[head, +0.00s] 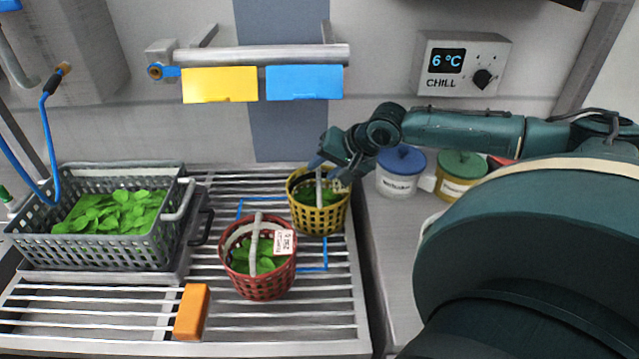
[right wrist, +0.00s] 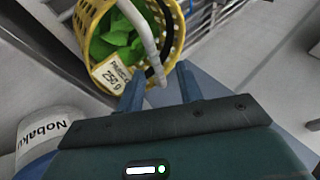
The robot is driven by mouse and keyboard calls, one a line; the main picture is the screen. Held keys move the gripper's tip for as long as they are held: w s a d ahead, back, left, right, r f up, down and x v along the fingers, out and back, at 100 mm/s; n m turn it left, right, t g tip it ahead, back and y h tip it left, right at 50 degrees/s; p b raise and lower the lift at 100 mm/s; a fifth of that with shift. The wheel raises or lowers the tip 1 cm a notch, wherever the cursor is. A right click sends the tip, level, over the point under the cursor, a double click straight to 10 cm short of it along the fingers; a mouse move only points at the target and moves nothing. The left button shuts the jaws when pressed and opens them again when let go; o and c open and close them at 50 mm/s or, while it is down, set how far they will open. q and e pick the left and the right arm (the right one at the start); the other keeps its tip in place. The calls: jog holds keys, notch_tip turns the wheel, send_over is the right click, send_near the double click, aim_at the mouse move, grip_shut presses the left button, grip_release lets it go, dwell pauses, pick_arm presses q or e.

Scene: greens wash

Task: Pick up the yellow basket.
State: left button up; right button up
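The yellow basket (head: 318,218) stands upright on the slatted rack, holding green leaves. It also shows in the right wrist view (right wrist: 172,22), with a pale handle (right wrist: 142,30) and a tag (right wrist: 112,73) reading 250 g. My right gripper (head: 328,165) is at the top of this handle in the head view. In the right wrist view its two fingers (right wrist: 160,86) are apart, with part of the handle between them and visible gaps on both sides. The gripper hides part of the handle in the head view. My left gripper is not in view.
A red basket (head: 262,282) of leaves stands just in front and left of the yellow one. A grey crate (head: 120,252) of leaves is at left, an orange block (head: 191,312) in front. Lidded tubs, blue (head: 401,170) and green (head: 460,175), stand right. A rail (head: 260,55) hangs above.

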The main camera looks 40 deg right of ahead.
aim_at(320, 174)
jog(key=shift+s+x, duration=0.25)
jog(key=shift+x, duration=2.45)
jog(key=shift+f, duration=0.2)
jog(key=shift+c, duration=0.3)
grip_shut()
jog(key=shift+r, duration=0.1)
